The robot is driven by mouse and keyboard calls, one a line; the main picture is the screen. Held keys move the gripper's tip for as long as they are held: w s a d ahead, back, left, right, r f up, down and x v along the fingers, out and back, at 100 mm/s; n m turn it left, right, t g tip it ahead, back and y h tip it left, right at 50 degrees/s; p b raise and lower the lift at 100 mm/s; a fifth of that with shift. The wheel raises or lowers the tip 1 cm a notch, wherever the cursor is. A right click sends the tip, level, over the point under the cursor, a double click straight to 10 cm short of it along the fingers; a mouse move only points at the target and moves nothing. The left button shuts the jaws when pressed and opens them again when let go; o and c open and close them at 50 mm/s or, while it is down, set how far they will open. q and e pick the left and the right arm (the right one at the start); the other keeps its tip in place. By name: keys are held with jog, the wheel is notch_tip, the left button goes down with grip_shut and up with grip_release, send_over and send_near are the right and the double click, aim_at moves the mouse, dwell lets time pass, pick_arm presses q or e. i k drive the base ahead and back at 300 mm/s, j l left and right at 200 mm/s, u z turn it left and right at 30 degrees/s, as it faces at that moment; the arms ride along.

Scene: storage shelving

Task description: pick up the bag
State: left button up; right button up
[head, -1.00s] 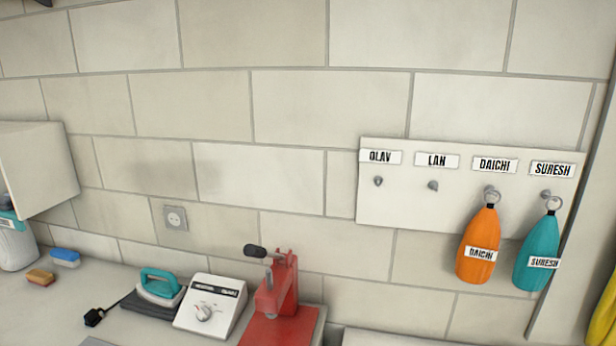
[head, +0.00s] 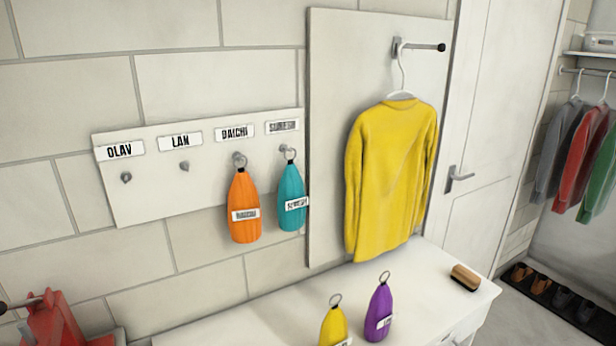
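Several small bags with ring loops are in the head view. An orange bag (head: 243,195) labelled DAICHI and a teal bag (head: 291,185) labelled SURESH hang on hooks of a white wall board (head: 150,205). A yellow bag (head: 333,324) and a purple bag (head: 378,310) stand on a white counter below, their rings upward. The yellow bag is cut off by the bottom edge and its label is not readable. The hooks under OLAV and LAN are empty. Neither gripper is in view.
A yellow sweater (head: 390,180) hangs on a panel above the white counter (head: 420,270). A brush (head: 465,277) lies at the counter's right end. A red press (head: 55,322) is at lower left. A door (head: 495,140) and hanging clothes are at right.

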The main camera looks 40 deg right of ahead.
aim_at(379, 318)
jog(key=k+l+z, duration=0.15)
jog(key=z, duration=0.3)
jog(key=k+l+z, duration=0.15)
jog(key=z, duration=0.35)
jog(key=l+z, duration=0.3)
jog(key=z, duration=0.15)
jog(key=k+l, duration=0.05)
